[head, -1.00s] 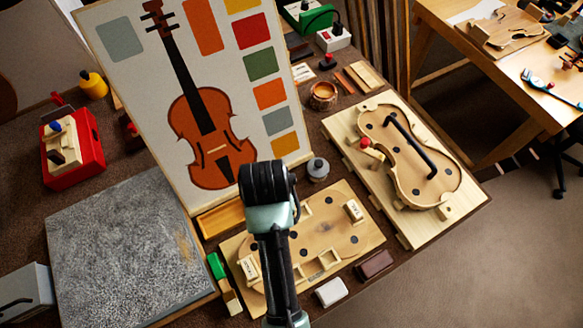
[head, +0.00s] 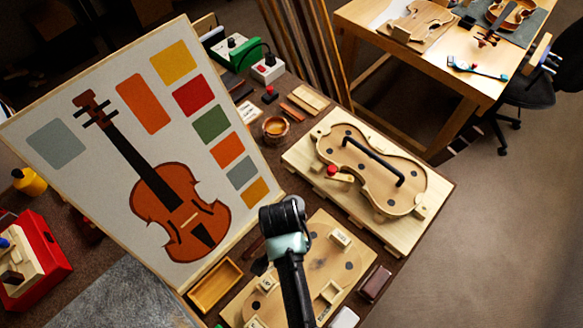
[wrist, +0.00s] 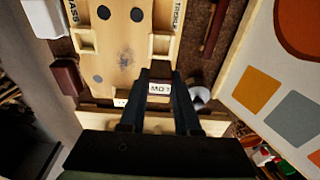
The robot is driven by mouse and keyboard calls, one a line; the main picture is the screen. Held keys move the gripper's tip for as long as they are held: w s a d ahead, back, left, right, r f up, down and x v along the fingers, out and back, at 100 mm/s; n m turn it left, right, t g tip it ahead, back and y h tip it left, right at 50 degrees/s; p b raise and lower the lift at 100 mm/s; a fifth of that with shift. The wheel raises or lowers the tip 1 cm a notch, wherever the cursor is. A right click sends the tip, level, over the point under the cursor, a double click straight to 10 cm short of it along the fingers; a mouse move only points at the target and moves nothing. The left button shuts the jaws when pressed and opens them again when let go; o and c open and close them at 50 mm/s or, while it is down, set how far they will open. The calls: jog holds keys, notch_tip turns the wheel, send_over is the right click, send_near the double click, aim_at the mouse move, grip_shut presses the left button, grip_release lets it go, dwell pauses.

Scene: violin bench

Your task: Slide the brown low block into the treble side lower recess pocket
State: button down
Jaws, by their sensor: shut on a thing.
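My gripper (wrist: 160,80) is shut on a small block (wrist: 160,89), seen between the fingers in the wrist view. Its pale label seems to read LOW upside down; its dark upper part shows beyond. The wooden board (wrist: 122,60) lies behind it, marked BASS on the left and TREBLE on the right. A treble-side pocket (wrist: 163,43) and a bass-side pocket (wrist: 85,40) show as pale frames. The held block appears over the board's near end; its height is unclear. In the head view my arm covers part of the board (head: 318,250) and hides the block.
A dark brown block (head: 374,283) and a white block (head: 344,318) lie beside the board. A wooden tray (head: 215,286) and the violin picture panel (head: 165,150) stand on the other side. A violin mould (head: 372,170) lies beyond. A grey bottle (wrist: 199,97) stands close to my fingers.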

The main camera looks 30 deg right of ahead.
jog(key=shift+r+p, duration=0.1)
jog(key=shift+p, duration=0.3)
notch_tip(320, 180, down, 6)
jog(key=b, duration=0.4)
jog(key=shift+p, duration=0.55)
dwell(1.7)
jog(key=shift+f+b, duration=0.8)
jog(key=shift+f, duration=0.25)
jog(key=c, duration=0.5)
grip_release()
jog(key=shift+c, duration=0.2)
jog(key=shift+r, duration=0.1)
notch_tip(320, 180, up, 13)
jog(key=a, duration=0.1)
jog(key=shift+s+a, duration=0.25)
jog(key=shift+a, duration=0.05)
